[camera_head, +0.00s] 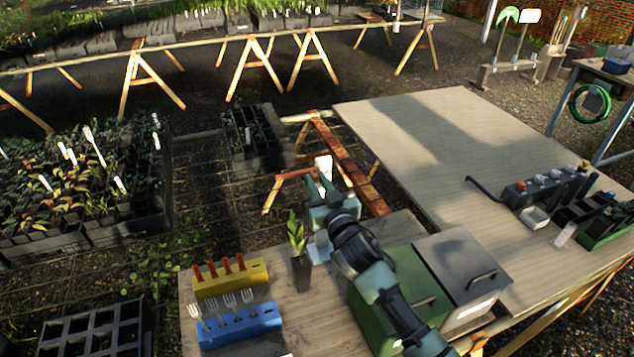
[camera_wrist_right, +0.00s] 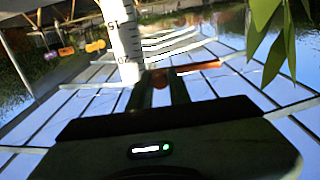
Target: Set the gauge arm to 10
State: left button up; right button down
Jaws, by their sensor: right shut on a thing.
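The gauge has a white scale post (camera_head: 323,165) and a red-orange arm (camera_head: 294,174) that reaches out to the left in the head view. In the right wrist view the scale post (camera_wrist_right: 122,40) shows the numbers 15 and 20. The red arm (camera_wrist_right: 200,67) there lies about level with the 20, but I cannot tell the exact reading. My right gripper (camera_head: 320,181) is shut on the gauge arm near the post, and its fingers hide part of it. It also shows in the wrist view (camera_wrist_right: 161,80). My left gripper is not in view.
A potted seedling (camera_head: 301,272) stands close beside the gauge; its leaves (camera_wrist_right: 268,38) show in the wrist view. A yellow rack (camera_head: 230,284) and a blue rack (camera_head: 240,327) holding tools stand nearby. A green box (camera_head: 400,268) is under my right arm.

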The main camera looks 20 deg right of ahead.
jog(key=shift+f, duration=0.1)
dwell(0.7)
notch_tip(320, 180, down, 12)
jog(key=b, duration=0.9)
jog(key=c, duration=1.3)
grip_release()
jog(key=s+b, duration=0.1)
jog(key=s, duration=0.6)
jog(key=shift+s, duration=0.4)
jog(key=shift+d, duration=0.1)
